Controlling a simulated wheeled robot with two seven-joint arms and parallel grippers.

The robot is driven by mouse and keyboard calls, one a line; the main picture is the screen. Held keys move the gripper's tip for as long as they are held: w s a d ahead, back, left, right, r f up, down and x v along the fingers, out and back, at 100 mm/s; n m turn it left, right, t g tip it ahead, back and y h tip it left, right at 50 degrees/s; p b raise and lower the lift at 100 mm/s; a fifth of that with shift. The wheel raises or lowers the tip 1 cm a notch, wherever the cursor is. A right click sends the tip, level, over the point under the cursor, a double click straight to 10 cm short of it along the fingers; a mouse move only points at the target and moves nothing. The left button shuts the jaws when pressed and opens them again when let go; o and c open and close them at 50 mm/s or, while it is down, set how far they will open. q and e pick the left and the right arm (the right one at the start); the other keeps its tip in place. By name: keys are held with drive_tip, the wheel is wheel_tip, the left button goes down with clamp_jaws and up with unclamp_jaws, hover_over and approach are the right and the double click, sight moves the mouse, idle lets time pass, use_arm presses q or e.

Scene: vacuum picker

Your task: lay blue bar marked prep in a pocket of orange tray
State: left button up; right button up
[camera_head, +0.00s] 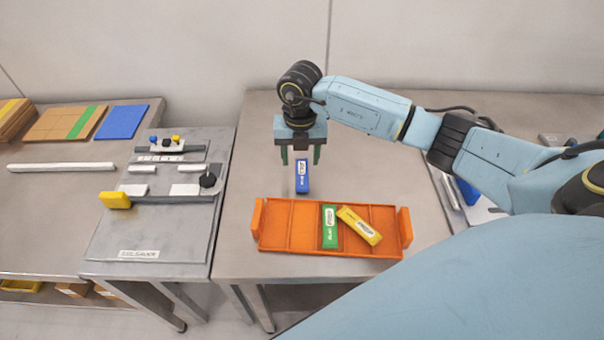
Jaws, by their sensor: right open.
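The blue bar (302,183) with a white label lies on the table behind the orange tray, its long side pointing toward the tray. The label is too small to read. My right gripper (301,160) points down above the bar's far end. Its fingers are open, one to each side of the bar with gaps between. The orange tray (274,230) has several pockets and raised end handles. A green bar (329,238) lies in a middle pocket. A yellow bar (358,225) lies slanted beside it, seemingly across a divider. The left pockets are empty. My left gripper is not in view.
On the left, a grey fixture plate (150,228) carries rails, a yellow block (115,200) and a black knob (208,180). A blue sheet (122,122) and a white rod (62,167) lie farther left. Bare table surrounds the tray's left and back sides.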

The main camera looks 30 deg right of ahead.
sight(302, 174)
wheel_tip(302, 174, down, 5)
drive_tip(key=shift+s+d+r, duration=0.1)
drive_tip(key=shift+s, duration=0.05)
drive_tip(key=shift+c, duration=0.3)
